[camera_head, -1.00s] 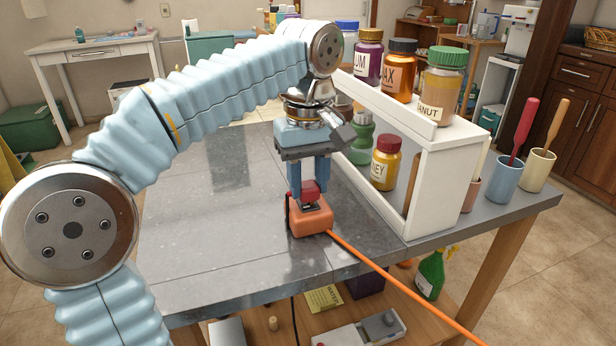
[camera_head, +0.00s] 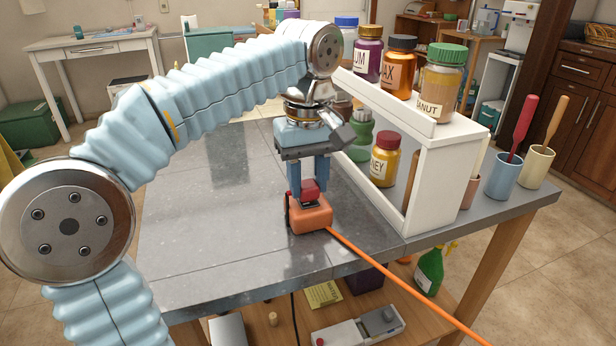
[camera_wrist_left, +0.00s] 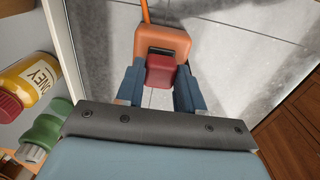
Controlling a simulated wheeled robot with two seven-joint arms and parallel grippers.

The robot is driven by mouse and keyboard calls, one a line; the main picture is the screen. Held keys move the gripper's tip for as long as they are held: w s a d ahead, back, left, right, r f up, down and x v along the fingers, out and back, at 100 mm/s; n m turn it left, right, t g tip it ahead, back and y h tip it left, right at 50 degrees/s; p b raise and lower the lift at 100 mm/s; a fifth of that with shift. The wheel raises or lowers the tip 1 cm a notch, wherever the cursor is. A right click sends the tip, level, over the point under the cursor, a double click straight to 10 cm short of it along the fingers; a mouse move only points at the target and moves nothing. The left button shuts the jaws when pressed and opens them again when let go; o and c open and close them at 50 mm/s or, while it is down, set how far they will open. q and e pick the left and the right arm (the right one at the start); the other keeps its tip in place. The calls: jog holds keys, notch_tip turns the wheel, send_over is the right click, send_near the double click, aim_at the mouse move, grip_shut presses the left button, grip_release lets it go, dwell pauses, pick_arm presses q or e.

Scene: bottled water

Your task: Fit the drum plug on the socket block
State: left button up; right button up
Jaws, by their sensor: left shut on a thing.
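An orange block (camera_head: 311,216) with an orange cable (camera_head: 400,282) sits at or just above the grey tabletop, near its front edge. A red piece (camera_head: 309,190) stands in the top of the orange block. My left gripper (camera_head: 308,185) points down from above and is shut on the red piece. In the left wrist view the red piece (camera_wrist_left: 160,72) lies between the blue fingers, against the orange block (camera_wrist_left: 162,42). I cannot tell for sure which part is the drum plug and which the socket block. My right gripper is not in view.
A white shelf (camera_head: 450,175) with several jars stands right of the gripper. A blue cup (camera_head: 503,178) and a cream cup (camera_head: 537,167) hold tools at the right edge. The grey table (camera_head: 215,240) is clear left of the block. The cable runs off the front edge.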

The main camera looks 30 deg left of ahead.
pick_arm(q)
jog(key=shift+f, duration=0.4)
dwell(0.6)
jog(key=o, duration=1.2)
jog(key=shift+o, duration=0.2)
jog(key=shift+r, duration=0.1)
notch_tip(320, 180, up, 7)
jog(key=shift+r+p, duration=0.15)
jog(key=shift+p, duration=0.25)
